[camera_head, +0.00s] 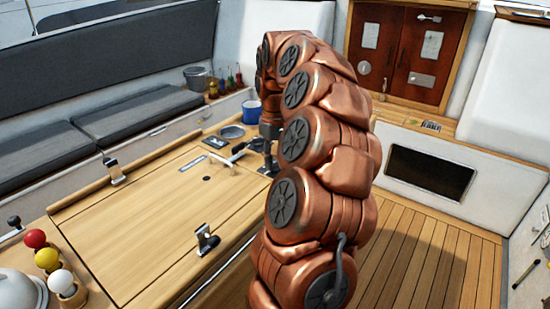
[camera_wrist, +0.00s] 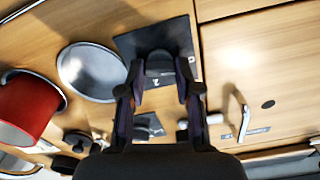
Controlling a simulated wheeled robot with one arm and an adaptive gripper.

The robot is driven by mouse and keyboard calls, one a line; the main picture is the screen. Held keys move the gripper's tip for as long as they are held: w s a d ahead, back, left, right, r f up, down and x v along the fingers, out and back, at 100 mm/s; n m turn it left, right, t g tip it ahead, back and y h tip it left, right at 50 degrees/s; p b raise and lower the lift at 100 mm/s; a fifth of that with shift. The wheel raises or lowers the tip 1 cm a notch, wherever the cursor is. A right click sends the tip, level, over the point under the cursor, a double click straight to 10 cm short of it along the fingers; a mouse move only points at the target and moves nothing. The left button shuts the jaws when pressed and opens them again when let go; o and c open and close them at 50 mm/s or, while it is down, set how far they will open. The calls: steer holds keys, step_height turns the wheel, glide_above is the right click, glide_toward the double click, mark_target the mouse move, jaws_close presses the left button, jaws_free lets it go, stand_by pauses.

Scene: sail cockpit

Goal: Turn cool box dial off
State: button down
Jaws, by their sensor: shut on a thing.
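The cool box dial (camera_wrist: 160,64) is a dark knob on a square black panel (camera_wrist: 128,45) let into the wooden top, seen in the wrist view. My gripper (camera_wrist: 161,82) is shut on the dial, with one finger on each side. In the head view my gripper (camera_head: 270,166) reaches down at the edge of the wooden lid (camera_head: 150,215), and my arm hides the dial there. The dial's pointer cannot be read.
In the wrist view, a round grey dish (camera_wrist: 90,72) and a red mug (camera_wrist: 28,105) stand left of the panel, and a latch handle (camera_wrist: 240,115) is at right. In the head view, a blue mug (camera_head: 251,111) stands behind. Floor at right is clear.

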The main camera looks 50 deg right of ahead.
steer(key=c, duration=0.8)
jaws_free()
steer(key=shift+r, duration=0.1)
step_height(320, 180, up, 12)
stand_by(0.3)
stand_by(0.5)
